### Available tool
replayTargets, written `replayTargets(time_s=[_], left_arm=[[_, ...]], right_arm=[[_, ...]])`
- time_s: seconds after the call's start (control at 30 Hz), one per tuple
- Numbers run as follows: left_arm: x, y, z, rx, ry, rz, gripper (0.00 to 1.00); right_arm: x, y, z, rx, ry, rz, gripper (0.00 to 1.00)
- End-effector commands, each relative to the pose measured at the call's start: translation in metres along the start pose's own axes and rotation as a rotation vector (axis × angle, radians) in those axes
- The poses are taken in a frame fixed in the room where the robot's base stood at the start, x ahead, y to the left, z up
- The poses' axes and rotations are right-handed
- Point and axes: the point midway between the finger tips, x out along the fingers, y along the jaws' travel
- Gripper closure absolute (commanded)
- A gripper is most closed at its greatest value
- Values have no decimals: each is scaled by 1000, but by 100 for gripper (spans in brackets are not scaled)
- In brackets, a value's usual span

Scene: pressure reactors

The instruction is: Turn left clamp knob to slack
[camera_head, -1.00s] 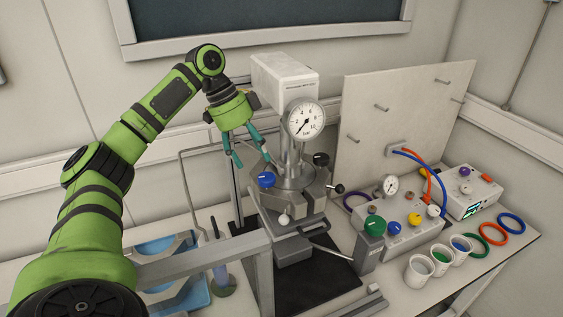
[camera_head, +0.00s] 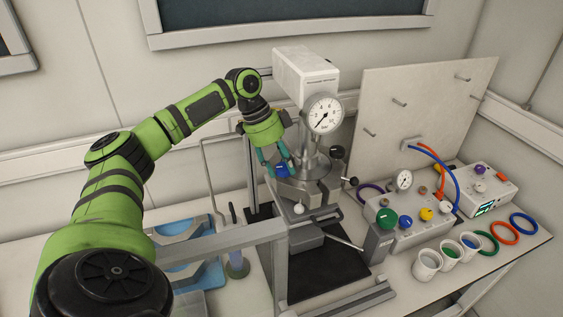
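The left clamp knob, blue (camera_head: 281,170), is on the left side of the steel reactor head (camera_head: 310,168), under the round pressure gauge (camera_head: 323,114). My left gripper (camera_head: 279,168) comes down over it from above. Its two teal fingers stand apart, with their tips at either side of the knob. I cannot tell whether the fingers touch it. A black knob (camera_head: 337,152) sits at the back right of the head. My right gripper is not in view.
A white box (camera_head: 306,75) stands above and behind the gripper. Control boxes, cups (camera_head: 427,264) and coloured rings (camera_head: 505,233) lie to the right.

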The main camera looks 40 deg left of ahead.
Motion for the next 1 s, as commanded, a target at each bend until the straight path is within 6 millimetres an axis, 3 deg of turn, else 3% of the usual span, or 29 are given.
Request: replayTargets(time_s=[0.57, 1.0], left_arm=[[1, 0, -3, -34, 10, -18, 88], [2, 2, -4, -330, 11, -139, 88]], right_arm=[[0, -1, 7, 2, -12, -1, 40], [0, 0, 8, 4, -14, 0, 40]])
